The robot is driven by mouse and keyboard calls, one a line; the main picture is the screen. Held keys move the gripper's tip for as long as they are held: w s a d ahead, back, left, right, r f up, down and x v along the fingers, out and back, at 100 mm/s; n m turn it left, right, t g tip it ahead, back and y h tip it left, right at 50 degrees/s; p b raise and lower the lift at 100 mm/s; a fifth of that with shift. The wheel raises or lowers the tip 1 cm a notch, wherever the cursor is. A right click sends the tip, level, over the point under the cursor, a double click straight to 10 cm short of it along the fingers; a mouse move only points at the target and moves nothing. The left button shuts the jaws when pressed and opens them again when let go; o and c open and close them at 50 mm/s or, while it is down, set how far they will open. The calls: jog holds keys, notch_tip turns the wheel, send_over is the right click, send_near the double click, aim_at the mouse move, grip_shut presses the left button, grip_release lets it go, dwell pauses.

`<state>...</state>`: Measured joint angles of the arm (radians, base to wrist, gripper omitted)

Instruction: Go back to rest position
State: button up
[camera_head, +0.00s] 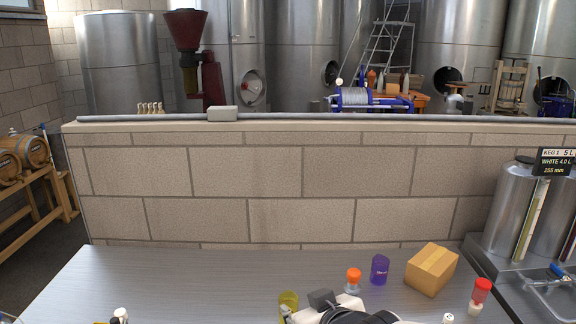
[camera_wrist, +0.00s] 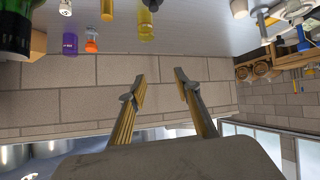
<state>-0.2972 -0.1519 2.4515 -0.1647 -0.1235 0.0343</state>
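My gripper (camera_wrist: 160,76) is open in the wrist view, with its two fingers apart. Nothing is between them; behind the gap is the block wall (camera_wrist: 100,85). The wrist view shows the place upside down. The fingers are clear of the counter and the things on it. In the head view, part of my arm shows at the bottom edge above the metal counter (camera_head: 180,285); the fingertips cannot be made out there.
On the counter are a yellow cup (camera_head: 289,302), an orange-topped bottle (camera_head: 353,279), a purple cup (camera_head: 380,268), a cardboard box (camera_head: 431,269) and a red-topped container (camera_head: 481,291). Steel kegs (camera_head: 508,210) stand right. The counter's left part is mostly free.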

jog(key=s+d+m+g+h, duration=0.1)
jog(key=s+d+m+g, duration=0.1)
jog(key=s+d, duration=0.5)
jog(key=s+d+m+g+h, duration=0.2)
jog(key=s+d, duration=0.5)
jog(key=s, duration=0.8)
jog(key=shift+s+d+r+m+g, duration=0.2)
jog(key=shift+s+r+m+g, duration=0.2)
jog(key=shift+r+m, duration=0.1)
jog(key=o, duration=2)
jog(key=shift+d, duration=0.1)
jog(key=shift+c, duration=0.2)
